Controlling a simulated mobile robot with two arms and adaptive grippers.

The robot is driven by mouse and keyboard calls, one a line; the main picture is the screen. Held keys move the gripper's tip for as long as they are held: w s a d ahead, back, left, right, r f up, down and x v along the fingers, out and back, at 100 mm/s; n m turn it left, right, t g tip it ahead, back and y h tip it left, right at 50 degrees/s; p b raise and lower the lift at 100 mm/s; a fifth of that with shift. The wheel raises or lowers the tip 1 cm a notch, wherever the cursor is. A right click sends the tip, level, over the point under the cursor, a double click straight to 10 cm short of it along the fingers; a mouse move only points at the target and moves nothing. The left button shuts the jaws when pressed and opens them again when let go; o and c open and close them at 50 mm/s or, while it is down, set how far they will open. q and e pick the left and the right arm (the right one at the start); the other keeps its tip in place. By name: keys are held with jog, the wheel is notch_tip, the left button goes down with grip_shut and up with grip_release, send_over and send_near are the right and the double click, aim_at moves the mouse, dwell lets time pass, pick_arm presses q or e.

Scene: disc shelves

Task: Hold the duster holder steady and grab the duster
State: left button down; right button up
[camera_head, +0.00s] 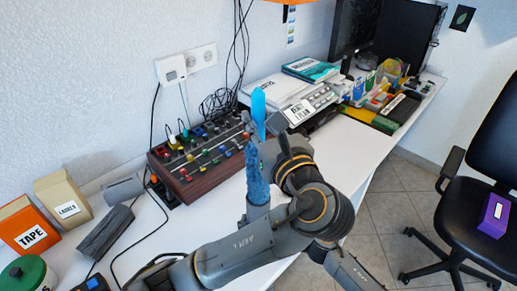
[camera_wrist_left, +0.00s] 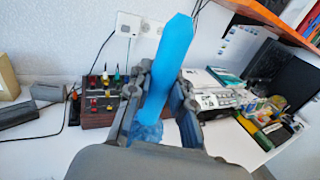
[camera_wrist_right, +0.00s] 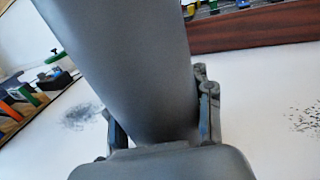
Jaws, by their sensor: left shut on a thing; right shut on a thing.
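The blue duster (camera_head: 257,172) stands upright, its smooth bright blue handle up and its fluffy part below. Its lower end is inside the grey duster holder (camera_head: 258,216), with much of the fluff showing above the rim. My left gripper (camera_head: 262,127) is shut on the handle; the left wrist view shows the handle (camera_wrist_left: 172,62) between its fingers. In the right wrist view the holder (camera_wrist_right: 120,60) fills the middle as a large grey tube, and my right gripper (camera_wrist_right: 160,122) is shut on it. In the head view my arm hides the holder's base and the right gripper.
Behind stands a wooden-sided mixer (camera_head: 200,160) with cables. At the left are a TAPE box (camera_head: 28,228), a LABELS box (camera_head: 64,198) and grey blocks. Dark specks (camera_wrist_right: 78,117) lie on the white table. An office chair (camera_head: 485,180) stands at the right.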

aim_at(261, 103)
pick_arm(q)
jog(key=shift+r, duration=2.3)
pick_arm(e)
jog(key=o, duration=1.6)
jog(key=shift+c, duration=0.2)
